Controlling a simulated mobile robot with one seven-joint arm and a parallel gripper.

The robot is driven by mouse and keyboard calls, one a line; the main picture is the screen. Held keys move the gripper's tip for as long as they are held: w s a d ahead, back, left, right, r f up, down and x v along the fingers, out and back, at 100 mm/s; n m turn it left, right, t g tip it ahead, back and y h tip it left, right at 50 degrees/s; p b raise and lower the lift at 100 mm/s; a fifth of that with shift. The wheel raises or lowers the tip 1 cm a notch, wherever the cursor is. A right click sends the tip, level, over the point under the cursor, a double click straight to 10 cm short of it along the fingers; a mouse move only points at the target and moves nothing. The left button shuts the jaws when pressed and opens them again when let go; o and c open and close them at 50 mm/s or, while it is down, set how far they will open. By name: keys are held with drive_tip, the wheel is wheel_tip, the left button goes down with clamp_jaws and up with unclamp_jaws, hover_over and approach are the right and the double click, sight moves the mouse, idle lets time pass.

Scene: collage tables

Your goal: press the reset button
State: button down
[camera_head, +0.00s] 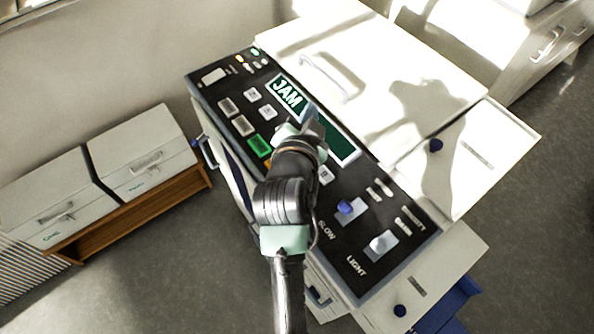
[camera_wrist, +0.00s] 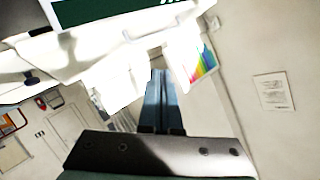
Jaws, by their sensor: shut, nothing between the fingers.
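A white machine, like a copier, carries a black control panel (camera_head: 352,258) with a green screen (camera_head: 288,95) reading "JAM". Left of my arm are a lit green button (camera_head: 259,145) and several pale buttons, one of them a white button (camera_head: 268,111). An orange button (camera_head: 267,164) is mostly hidden behind my arm. I cannot read which button is the reset button. My gripper (camera_head: 308,127) is over the panel, beside the screen, covering part of the button area. In the wrist view its fingers (camera_wrist: 159,76) are together and empty; contact with the panel cannot be told.
A blue slider (camera_head: 351,209) and a pale slider (camera_head: 381,243) stick up on the panel at the lower right. The machine's white lid (camera_head: 400,80) lies behind. Two white boxes stand on a wooden bench (camera_head: 140,215) at the left. Grey floor is open around the machine.

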drive_tip(key=s+a+f+m+g+p, duration=0.1)
drive_tip(key=s+p, duration=0.3)
drive_tip(key=p, duration=0.4)
drive_tip(key=s+a+f+m+g+p, duration=0.1)
drive_tip(key=s+g+p, duration=0.3)
drive_tip(key=p, duration=0.5)
drive_tip(key=shift+s+a+m, duration=0.5)
drive_tip(key=shift+s+m, duration=0.2)
drive_tip(key=shift+m, duration=0.1)
wheel_tip(320, 180, down, 9)
drive_tip(key=b, duration=0.7)
drive_tip(key=shift+r, duration=0.1)
idle(0.6)
drive_tip(key=shift+f+b, duration=0.45)
drive_tip(key=shift+b, duration=0.25)
